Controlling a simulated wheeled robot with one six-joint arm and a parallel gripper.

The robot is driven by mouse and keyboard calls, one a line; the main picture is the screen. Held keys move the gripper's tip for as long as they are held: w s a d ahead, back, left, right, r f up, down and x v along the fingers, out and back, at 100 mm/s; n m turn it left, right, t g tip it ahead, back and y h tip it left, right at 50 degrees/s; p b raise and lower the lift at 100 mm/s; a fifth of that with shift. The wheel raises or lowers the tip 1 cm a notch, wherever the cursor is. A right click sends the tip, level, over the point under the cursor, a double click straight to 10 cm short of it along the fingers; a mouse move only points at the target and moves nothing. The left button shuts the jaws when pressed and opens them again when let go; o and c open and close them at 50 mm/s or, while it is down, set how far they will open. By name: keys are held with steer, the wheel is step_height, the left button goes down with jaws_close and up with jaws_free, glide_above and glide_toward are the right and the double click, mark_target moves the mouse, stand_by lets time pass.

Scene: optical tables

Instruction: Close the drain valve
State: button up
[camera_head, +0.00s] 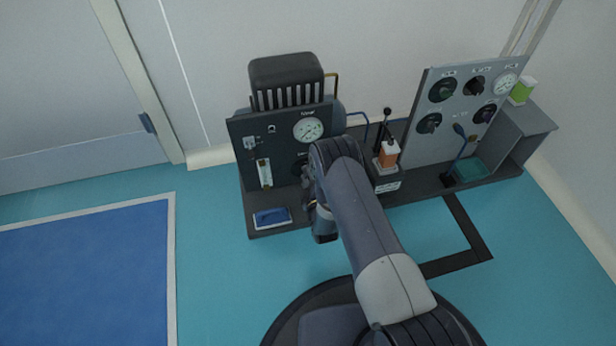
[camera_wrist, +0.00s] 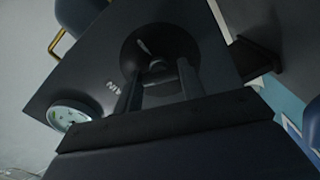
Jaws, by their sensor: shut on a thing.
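The drain valve is a round black knob (camera_wrist: 160,42) on a dark panel (camera_wrist: 85,75). A label partly reading "AIN" (camera_wrist: 116,87) is beside it, upside down in the wrist view. My gripper (camera_wrist: 159,72) has one finger on each side of the knob's raised grip and is shut on it. A pale mark shows on the knob's face. In the head view my arm hides most of the knob and my fingers in front of the panel (camera_head: 240,135).
A pressure gauge (camera_head: 308,130) sits above the knob on the same panel. A blue tray (camera_head: 272,217) lies at the panel's foot. To the right stand an orange-and-white bottle (camera_head: 389,153) and a grey panel (camera_head: 457,125) with several dials.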

steer(key=shift+n, duration=1.9)
steer(key=o, duration=1)
steer(key=shift+s, duration=0.15)
